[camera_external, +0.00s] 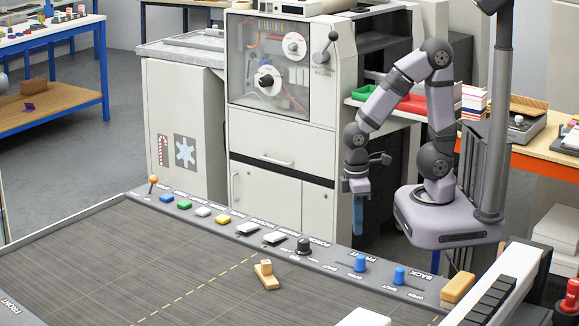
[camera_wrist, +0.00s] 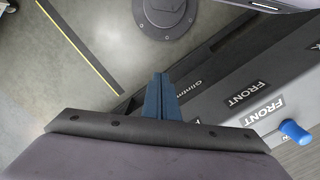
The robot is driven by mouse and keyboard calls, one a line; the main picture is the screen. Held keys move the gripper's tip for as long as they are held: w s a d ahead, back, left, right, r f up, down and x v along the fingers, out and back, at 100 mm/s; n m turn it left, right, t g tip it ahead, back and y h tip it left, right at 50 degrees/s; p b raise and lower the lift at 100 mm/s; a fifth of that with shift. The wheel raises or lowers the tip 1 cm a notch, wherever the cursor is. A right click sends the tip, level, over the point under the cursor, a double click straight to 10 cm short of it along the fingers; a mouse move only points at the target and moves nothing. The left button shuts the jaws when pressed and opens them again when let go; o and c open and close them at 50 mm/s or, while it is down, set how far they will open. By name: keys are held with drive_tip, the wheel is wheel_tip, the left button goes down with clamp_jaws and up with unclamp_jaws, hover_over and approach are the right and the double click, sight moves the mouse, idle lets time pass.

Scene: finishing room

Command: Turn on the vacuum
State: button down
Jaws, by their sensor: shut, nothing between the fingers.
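The vacuum control is not clearly identifiable; most panel labels are too small to read. The grey panel strip (camera_external: 335,259) carries a blue button (camera_external: 167,197), a green button (camera_external: 184,205), white (camera_external: 203,212) and yellow (camera_external: 222,219) buttons, two white rocker-like switches (camera_external: 248,228), a black knob (camera_external: 304,245) and two blue knobs (camera_external: 361,263). My gripper (camera_external: 358,232) points down with its blue fingers shut and empty, behind the strip near the left blue knob. In the wrist view its fingers (camera_wrist: 160,80) are together, left of a blue knob (camera_wrist: 295,131).
An orange-topped lever (camera_external: 153,182) stands at the strip's left end. A small wooden piece (camera_external: 265,275) rests on the dark gridded bed (camera_external: 130,250). A cream machine cabinet (camera_external: 282,145) with a windowed front stands behind the strip. A tan block (camera_external: 457,287) sits at right.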

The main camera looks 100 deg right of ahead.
drive_tip(key=w+r+p, duration=0.1)
drive_tip(key=w+r, duration=0.1)
drive_tip(key=w, duration=0.6)
drive_tip(key=w+d+r+m+t+p, duration=0.1)
drive_tip(key=w+r, duration=0.2)
drive_tip(key=w, duration=0.5)
drive_tip(key=w+d+r+m+p, duration=0.1)
drive_tip(key=w+r, duration=0.1)
drive_tip(key=w, duration=0.6)
drive_tip(key=shift+d+r+t, duration=0.25)
drive_tip(key=shift+r+t, duration=0.05)
drive_tip(key=shift+t, duration=0.1)
drive_tip(key=w+r+m, duration=0.2)
drive_tip(key=r+m, duration=0.1)
drive_tip(key=r, duration=0.2)
drive_tip(key=w+a+r+m+y, duration=0.1)
drive_tip(key=w+r+m, duration=0.1)
drive_tip(key=r, duration=0.4)
drive_tip(key=shift+w+a+r+m, duration=0.15)
drive_tip(key=shift+w+a+m, duration=0.15)
drive_tip(key=shift+m, duration=0.6)
